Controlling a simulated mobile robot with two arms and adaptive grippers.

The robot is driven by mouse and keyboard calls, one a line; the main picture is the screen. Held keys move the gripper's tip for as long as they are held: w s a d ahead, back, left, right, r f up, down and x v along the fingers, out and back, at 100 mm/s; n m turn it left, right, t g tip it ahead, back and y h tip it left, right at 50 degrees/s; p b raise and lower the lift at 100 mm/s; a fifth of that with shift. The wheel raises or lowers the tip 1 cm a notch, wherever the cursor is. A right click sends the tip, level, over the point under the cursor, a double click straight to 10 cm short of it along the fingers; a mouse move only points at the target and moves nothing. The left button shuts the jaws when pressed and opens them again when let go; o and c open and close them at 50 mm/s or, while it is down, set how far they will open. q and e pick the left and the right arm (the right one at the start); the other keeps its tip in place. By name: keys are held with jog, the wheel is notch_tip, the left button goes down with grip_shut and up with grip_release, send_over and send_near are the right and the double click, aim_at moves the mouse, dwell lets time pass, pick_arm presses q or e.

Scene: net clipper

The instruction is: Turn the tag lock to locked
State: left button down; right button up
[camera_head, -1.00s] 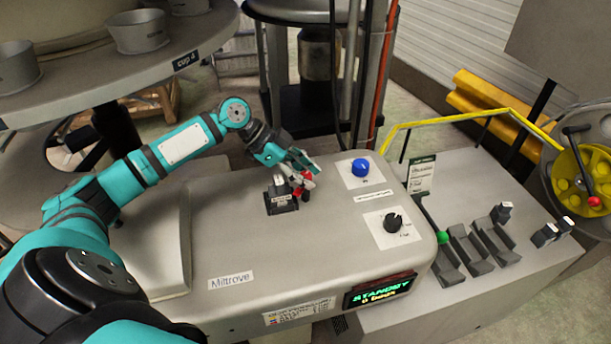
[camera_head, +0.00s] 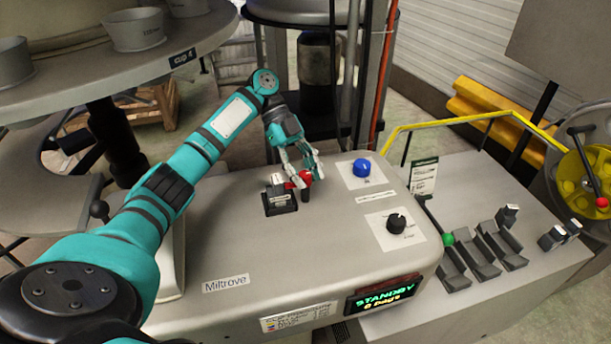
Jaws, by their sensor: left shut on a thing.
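The tag lock (camera_head: 281,201) is a small black block with a light label, on top of the grey machine housing. A red part (camera_head: 292,183) shows at its right side, between the block and my fingers. My left gripper (camera_head: 304,184) points down beside the block and is shut on the red handle. The fingers hide part of the handle, and I cannot read which position it is in. My right gripper is not in view.
A blue button (camera_head: 361,168) and a black rotary knob (camera_head: 396,223) sit to the right on the housing. A green-lit display (camera_head: 384,294) reads STANDBY. A round table with cups (camera_head: 137,34) stands at the upper left.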

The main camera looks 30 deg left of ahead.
pick_arm(q)
jog(key=shift+m+g, duration=0.3)
jog(key=c, duration=1)
grip_release()
jog(key=v, duration=1.2)
